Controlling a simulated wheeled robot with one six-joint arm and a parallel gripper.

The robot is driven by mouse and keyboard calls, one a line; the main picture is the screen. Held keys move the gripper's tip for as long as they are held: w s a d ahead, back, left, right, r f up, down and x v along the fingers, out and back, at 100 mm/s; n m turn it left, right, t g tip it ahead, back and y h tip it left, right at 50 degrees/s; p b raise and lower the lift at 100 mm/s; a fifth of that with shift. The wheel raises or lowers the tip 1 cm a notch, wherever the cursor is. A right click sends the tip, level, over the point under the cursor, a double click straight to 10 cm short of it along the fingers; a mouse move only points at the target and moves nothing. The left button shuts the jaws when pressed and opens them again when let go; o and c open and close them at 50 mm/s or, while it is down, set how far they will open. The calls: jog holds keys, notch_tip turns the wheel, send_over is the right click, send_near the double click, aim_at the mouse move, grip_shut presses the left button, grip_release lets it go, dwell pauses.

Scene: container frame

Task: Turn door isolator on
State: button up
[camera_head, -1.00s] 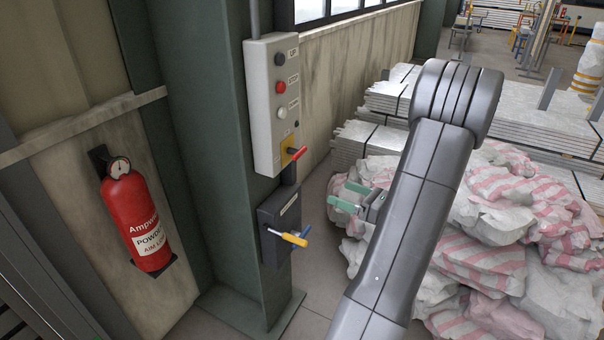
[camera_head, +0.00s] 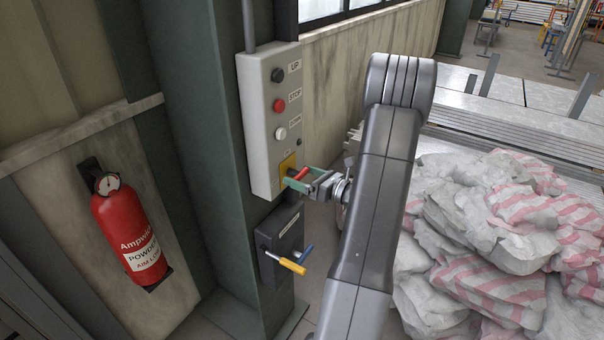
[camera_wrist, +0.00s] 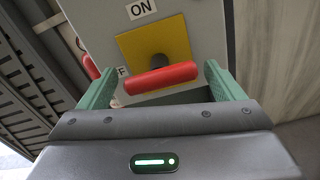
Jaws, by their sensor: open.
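The door isolator is a red handle (camera_wrist: 160,79) on a yellow plate (camera_wrist: 153,48) at the bottom of a grey control box (camera_head: 270,120). In the wrist view the handle lies almost level, tilted slightly, below an "ON" label (camera_wrist: 141,9). A partly hidden label shows left of the plate. In the head view the red handle (camera_head: 298,174) shows between the green fingers. My gripper (camera_wrist: 165,85) is open, with one finger on each side of the handle and a gap visible at both ends. My arm hides part of the scene in the head view.
A dark box with a yellow-tipped lever (camera_head: 292,266) and a blue lever sits just below on the green column. A red fire extinguisher (camera_head: 129,230) hangs at the left. Wrapped sacks (camera_head: 480,240) are piled at the right behind my arm.

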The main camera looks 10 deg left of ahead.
jog(key=shift+a, duration=0.2)
jog(key=c, duration=1)
